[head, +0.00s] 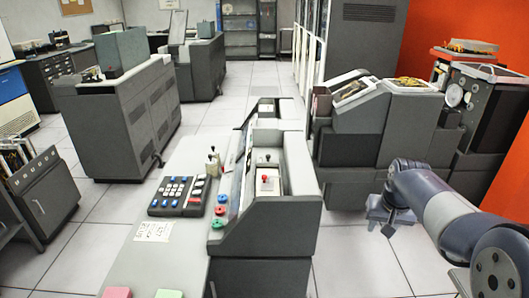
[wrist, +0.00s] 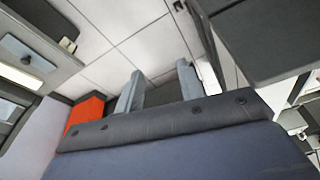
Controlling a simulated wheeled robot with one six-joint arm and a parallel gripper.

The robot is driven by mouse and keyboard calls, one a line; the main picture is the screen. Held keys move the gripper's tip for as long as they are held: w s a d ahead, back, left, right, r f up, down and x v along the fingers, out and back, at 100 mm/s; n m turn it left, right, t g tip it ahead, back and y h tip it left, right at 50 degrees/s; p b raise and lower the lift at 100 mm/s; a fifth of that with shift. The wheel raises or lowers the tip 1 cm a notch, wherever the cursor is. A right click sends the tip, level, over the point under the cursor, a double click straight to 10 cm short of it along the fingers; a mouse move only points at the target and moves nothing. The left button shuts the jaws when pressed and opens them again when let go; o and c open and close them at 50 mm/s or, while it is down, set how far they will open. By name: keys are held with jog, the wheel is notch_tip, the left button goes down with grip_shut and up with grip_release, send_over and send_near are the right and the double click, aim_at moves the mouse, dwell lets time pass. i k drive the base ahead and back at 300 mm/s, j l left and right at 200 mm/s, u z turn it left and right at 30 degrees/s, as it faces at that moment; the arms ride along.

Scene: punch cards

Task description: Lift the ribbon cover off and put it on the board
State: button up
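My gripper (head: 385,218) hangs over the floor at the right, beyond the right side of the central grey console (head: 265,235). In the wrist view my gripper (wrist: 160,84) has its two grey fingers apart with nothing between them. I cannot pick out the ribbon cover for certain. The grey machine (head: 370,125) at the right has open panels on its top, and the central console has a recessed top with a red-knobbed part (head: 267,180). I cannot tell which surface is the board.
A desk (head: 165,262) with a blue-key keypad (head: 180,194) and coloured knobs (head: 221,204) joins the console's left side. A grey cabinet (head: 125,120) stands at the left. Another machine (head: 484,105) stands by the orange wall (head: 440,30). Tiled floor (head: 355,265) is clear below my gripper.

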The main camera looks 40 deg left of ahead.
aim_at(262, 157)
jog(key=i+j+u, duration=0.6)
jog(key=i, duration=0.15)
jog(key=i+j+u, duration=0.1)
jog(key=i+u, duration=0.2)
jog(key=i+j, duration=0.25)
jog(key=i+z, duration=0.05)
